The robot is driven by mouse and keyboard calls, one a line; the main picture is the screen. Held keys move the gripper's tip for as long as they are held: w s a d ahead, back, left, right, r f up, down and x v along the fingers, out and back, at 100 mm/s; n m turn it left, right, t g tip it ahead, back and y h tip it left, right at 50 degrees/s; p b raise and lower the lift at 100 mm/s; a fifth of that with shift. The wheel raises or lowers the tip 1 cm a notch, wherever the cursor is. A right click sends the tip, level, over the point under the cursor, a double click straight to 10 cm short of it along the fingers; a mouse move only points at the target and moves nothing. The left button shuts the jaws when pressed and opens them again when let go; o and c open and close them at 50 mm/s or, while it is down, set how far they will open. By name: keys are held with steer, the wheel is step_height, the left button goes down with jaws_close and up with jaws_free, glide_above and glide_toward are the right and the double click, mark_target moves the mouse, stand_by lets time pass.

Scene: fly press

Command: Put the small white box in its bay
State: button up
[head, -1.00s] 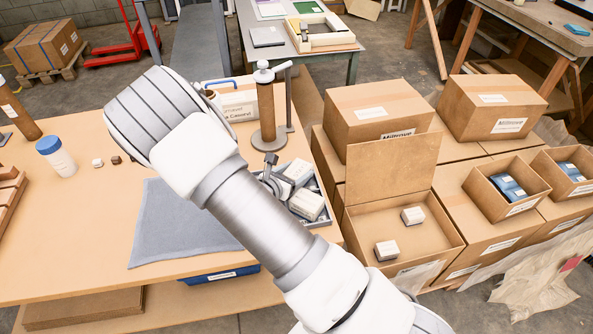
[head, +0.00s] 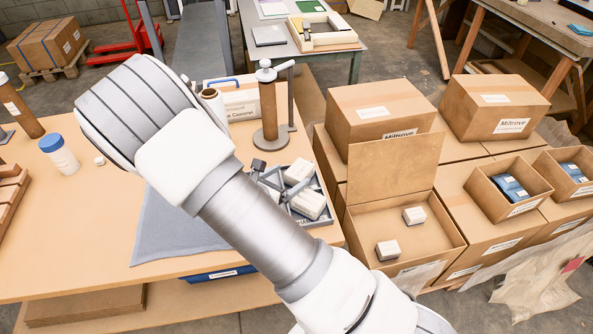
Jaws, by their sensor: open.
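My gripper (head: 273,188) is open at the grey tray (head: 318,222) on the table, partly hidden behind my arm. A white box (head: 298,171) lies at the back of the tray, and another white box (head: 308,204) lies at its front right. The gripper is just left of these boxes; whether it touches one cannot be told. Two small white boxes, one at the back (head: 414,215) and one in front (head: 387,250), sit apart in the open cardboard carton (head: 440,248) right of the table. Which box or bay is meant is not clear.
A brown cylinder on a stand (head: 269,110) rises behind the tray. A blue-capped bottle (head: 60,155) and a small white item (head: 99,160) stand at left. A grey cloth (head: 170,230) covers the table front. Closed cartons (head: 378,108) stand behind the open one.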

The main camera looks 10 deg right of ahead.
steer(key=v, duration=0.6)
steer(key=shift+s+a+r, duration=0.1)
steer(key=shift+s, duration=0.05)
steer(key=s+d+r+m+g+y, duration=0.2)
steer(key=s+d+r+m+g, duration=0.55)
steer(key=d+r+m, duration=0.55)
steer(key=s+a+r+m+t+y, duration=0.3)
steer(key=s+r+m+y, duration=0.4)
steer(key=s+r+m, duration=0.4)
steer(key=shift+s+a+r+m+y, duration=0.25)
steer(key=shift+a+m, duration=0.65)
steer(key=shift+m, duration=0.6)
steer(key=shift+t, duration=0.25)
